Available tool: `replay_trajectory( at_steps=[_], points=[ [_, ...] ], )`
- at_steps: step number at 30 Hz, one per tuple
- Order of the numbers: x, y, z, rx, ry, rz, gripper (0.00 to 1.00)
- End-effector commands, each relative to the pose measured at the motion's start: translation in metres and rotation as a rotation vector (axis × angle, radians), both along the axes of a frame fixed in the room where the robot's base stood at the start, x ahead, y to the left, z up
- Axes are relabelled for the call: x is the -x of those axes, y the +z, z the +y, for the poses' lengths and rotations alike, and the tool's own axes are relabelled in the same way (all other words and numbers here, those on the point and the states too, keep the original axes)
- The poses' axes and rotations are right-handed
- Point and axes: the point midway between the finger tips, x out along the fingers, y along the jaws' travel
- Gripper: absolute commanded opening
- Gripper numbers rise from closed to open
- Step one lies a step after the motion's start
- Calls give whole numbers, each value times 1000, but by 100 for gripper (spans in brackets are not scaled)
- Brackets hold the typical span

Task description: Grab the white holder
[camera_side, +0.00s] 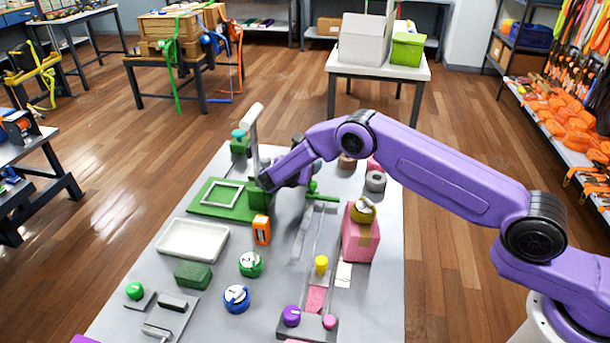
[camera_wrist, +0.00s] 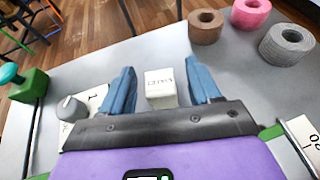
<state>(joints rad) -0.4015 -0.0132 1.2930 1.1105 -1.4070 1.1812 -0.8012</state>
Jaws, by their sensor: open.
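A small white block (camera_wrist: 160,85), which looks like the white holder, has dark lettering on its face that I cannot read surely. In the wrist view it stands between the two blue fingers of my gripper (camera_wrist: 160,88), with a gap on each side. The fingers are open and do not touch it. In the side view I cannot make the block out; my purple arm covers that part of the table.
Brown (camera_wrist: 206,27), pink (camera_wrist: 250,14) and grey (camera_wrist: 287,44) rolls stand at the right. A green post (camera_wrist: 29,86) with a teal knob is at the left. A pink box (camera_side: 360,238) and an empty white tray (camera_side: 193,240) sit nearer the front.

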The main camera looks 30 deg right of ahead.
Motion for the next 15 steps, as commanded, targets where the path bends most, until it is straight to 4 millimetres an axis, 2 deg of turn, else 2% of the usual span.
replay_trajectory(
  at_steps=[2, 7, 15],
  points=[
    [0, 0, 0, 0, 0, 0, 58],
    [0, 0, 0, 0, 0, 0, 3],
    [0, 1, 1, 0, 0, 0, 2]
  ],
)
